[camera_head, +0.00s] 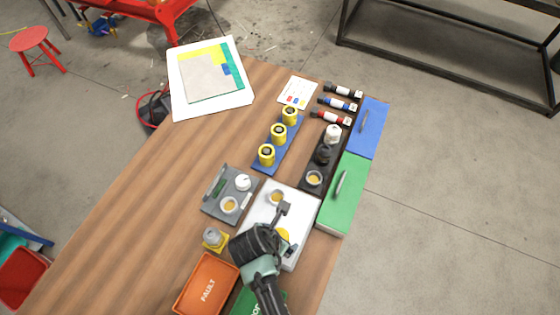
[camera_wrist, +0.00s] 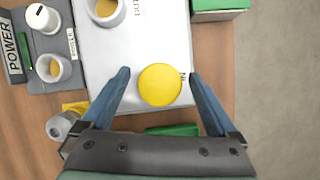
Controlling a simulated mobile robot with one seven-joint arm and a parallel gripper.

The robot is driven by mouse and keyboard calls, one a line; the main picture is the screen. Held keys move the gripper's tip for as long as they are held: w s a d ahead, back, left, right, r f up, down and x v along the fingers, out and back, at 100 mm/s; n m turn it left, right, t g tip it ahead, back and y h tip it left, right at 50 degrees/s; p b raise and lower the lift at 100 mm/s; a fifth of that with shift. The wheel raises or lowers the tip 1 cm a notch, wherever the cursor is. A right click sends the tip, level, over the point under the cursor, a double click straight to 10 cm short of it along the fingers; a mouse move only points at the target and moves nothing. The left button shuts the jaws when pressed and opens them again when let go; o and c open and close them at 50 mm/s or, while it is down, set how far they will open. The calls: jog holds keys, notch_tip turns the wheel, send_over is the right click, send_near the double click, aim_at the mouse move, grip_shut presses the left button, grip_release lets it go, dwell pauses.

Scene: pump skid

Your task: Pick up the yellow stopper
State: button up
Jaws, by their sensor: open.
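The yellow stopper (camera_wrist: 160,85) is a round yellow disc seen from above in the wrist view, next to the IN label on the white plate (camera_wrist: 150,40). In the head view the yellow stopper (camera_head: 283,235) is partly hidden by my gripper. My gripper (camera_wrist: 160,74) is open, with one blue finger on each side of the stopper and a gap on both sides. In the head view my gripper (camera_head: 286,228) is over the white plate (camera_head: 262,222). I cannot tell how high the fingertips are above the plate.
A white cup (camera_wrist: 104,10) stands on the plate by the OUT label. A grey panel (camera_head: 212,207) with a knob and cup lies left. An orange FAULT bin (camera_head: 206,285) is near the front. A green box (camera_head: 345,205) stands right. The wooden table (camera_head: 150,205) is clear at left.

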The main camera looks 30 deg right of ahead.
grip_shut()
dwell(0.5)
jog(key=shift+r, duration=0.1)
notch_tip(320, 180, up, 10)
jog(key=shift+f, duration=0.1)
dwell(0.4)
jog(key=shift+w+d, duration=0.1)
